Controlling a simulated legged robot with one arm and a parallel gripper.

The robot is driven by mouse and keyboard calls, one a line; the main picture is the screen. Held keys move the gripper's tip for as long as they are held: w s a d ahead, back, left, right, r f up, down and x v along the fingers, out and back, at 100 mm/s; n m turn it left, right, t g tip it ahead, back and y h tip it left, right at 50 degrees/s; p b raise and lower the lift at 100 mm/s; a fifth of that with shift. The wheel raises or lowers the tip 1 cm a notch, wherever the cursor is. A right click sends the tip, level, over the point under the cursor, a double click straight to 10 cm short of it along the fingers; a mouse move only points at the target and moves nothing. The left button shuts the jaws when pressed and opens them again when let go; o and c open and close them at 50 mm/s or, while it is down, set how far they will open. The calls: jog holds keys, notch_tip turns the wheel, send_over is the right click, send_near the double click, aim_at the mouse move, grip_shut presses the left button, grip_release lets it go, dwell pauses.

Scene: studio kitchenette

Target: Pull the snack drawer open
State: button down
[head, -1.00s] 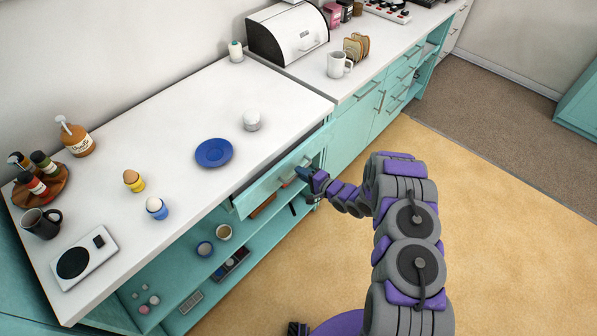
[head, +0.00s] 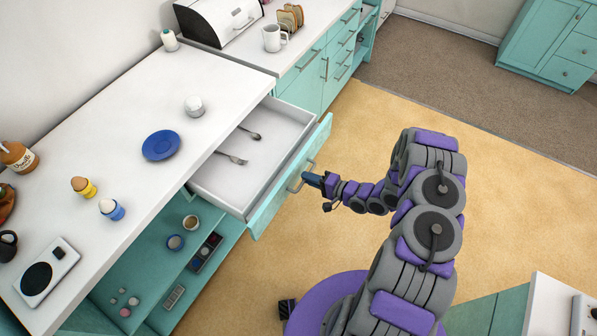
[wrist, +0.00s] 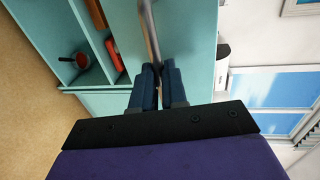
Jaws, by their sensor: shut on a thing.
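The teal-fronted drawer (head: 273,207) stands pulled well out from under the white counter. Its white inside shows, with a fork (head: 233,158) and another piece of cutlery (head: 250,133) lying in it. My gripper (head: 308,180) is at the bar handle (head: 294,188) on the outer face of the drawer front. In the wrist view my gripper (wrist: 157,72) has its two blue fingers closed on the metal handle (wrist: 150,32). The fingers cover part of the handle.
An open teal shelf below holds bowls (head: 190,224). The tan floor (head: 370,115) is clear beside the drawer. Another counter corner (head: 550,305) stands at lower right.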

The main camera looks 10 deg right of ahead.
jog(key=shift+s+d+f, duration=0.15)
jog(key=shift+s+d, duration=0.05)
jog(key=shift+s, duration=0.05)
jog(key=c, duration=1.3)
grip_release()
jog(key=shift+d, duration=0.15)
jog(key=shift+o, duration=0.6)
jog(key=p+v, duration=0.1)
jog(key=v, duration=1.6)
jog(key=shift+r, duration=0.2)
jog(key=shift+s, duration=0.1)
jog(key=shift+d, duration=0.1)
